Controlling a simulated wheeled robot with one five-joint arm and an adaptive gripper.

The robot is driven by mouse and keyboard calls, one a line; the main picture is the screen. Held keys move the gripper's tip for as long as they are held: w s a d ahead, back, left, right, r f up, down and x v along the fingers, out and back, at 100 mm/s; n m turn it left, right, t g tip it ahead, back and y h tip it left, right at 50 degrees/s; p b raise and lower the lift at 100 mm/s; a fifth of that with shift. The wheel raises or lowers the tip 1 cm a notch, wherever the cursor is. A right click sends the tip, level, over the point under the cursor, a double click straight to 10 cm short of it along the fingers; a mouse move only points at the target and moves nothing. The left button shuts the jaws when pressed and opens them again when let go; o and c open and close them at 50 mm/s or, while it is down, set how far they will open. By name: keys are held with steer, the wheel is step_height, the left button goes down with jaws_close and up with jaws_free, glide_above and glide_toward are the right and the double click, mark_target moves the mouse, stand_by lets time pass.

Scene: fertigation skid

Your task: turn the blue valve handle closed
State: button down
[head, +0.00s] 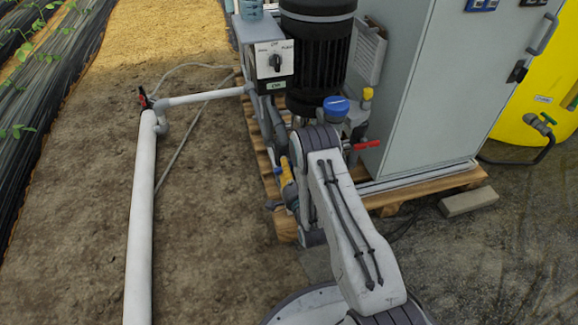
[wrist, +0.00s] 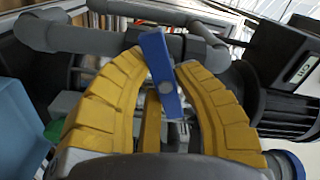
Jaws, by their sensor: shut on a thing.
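The blue valve handle (wrist: 155,52) is a flat bar with a round grey centre. It stands near upright in the wrist view, its top leaning slightly left, in front of grey pipework. The yellow fingers of my gripper (wrist: 162,66) are on either side of it and shut on it. In the head view my gripper (head: 287,182) is low at the left side of the skid, mostly behind my own arm. The handle is hardly visible there, so its angle shows only in the wrist view.
A black motor (head: 315,50) and a grey switch box (head: 271,62) stand above my gripper. A red handle (head: 367,144) is to the right. A grey cabinet (head: 425,100) stands on the wooden pallet (head: 440,184). A white pipe (head: 143,215) runs along open soil at left.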

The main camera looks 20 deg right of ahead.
steer(key=m, duration=0.4)
steer(key=shift+a+f+m, duration=0.1)
steer(key=shift+a+m, duration=0.05)
steer(key=shift+m, duration=0.25)
stand_by(0.4)
steer(key=c, duration=0.9)
jaws_free()
steer(key=shift+c, duration=0.2)
